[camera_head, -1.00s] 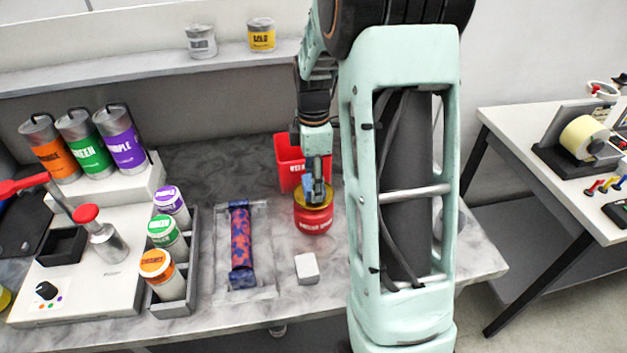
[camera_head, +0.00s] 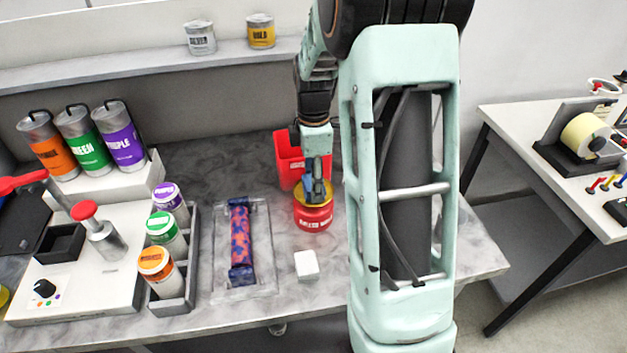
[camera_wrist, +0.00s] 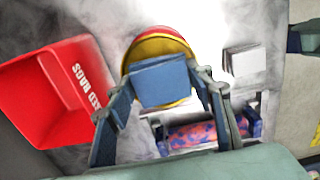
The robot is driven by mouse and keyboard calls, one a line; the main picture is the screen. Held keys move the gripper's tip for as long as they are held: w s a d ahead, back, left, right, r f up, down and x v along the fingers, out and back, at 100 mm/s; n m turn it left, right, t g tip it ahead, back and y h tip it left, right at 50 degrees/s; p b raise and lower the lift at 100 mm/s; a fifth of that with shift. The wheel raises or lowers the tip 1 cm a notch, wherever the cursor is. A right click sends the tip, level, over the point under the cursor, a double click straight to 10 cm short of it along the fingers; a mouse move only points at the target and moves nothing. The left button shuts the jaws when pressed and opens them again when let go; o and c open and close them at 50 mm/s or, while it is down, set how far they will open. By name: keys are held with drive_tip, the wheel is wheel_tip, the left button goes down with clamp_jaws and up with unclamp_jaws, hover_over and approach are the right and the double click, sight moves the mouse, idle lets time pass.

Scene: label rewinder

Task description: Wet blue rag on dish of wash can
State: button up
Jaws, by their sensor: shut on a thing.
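The red wash can (camera_head: 314,218) with a yellow dish (camera_head: 300,198) on top stands on the marbled bench, left of my arm. My gripper (camera_head: 314,191) is right over the dish, pointing down. In the wrist view my gripper (camera_wrist: 165,95) is shut on the folded blue rag (camera_wrist: 160,82). The rag lies over the middle of the yellow dish (camera_wrist: 156,47), whose rim shows around it. I cannot tell whether the rag touches the dish or how far it is pressed down.
A red rag bin (camera_head: 288,160) stands just behind the can. A white block (camera_head: 306,264) and a patterned roller in a clear tray (camera_head: 262,215) are in front and to the left. A rack of colour jars (camera_head: 176,300) is farther left.

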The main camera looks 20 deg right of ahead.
drive_tip(key=shift+f+b, duration=0.4)
drive_tip(key=shift+f, duration=0.2)
idle(0.4)
idle(0.7)
drive_tip(key=shift+r+p, duration=2.55)
drive_tip(key=shift+r, duration=1.05)
drive_tip(key=shift+f, duration=0.1)
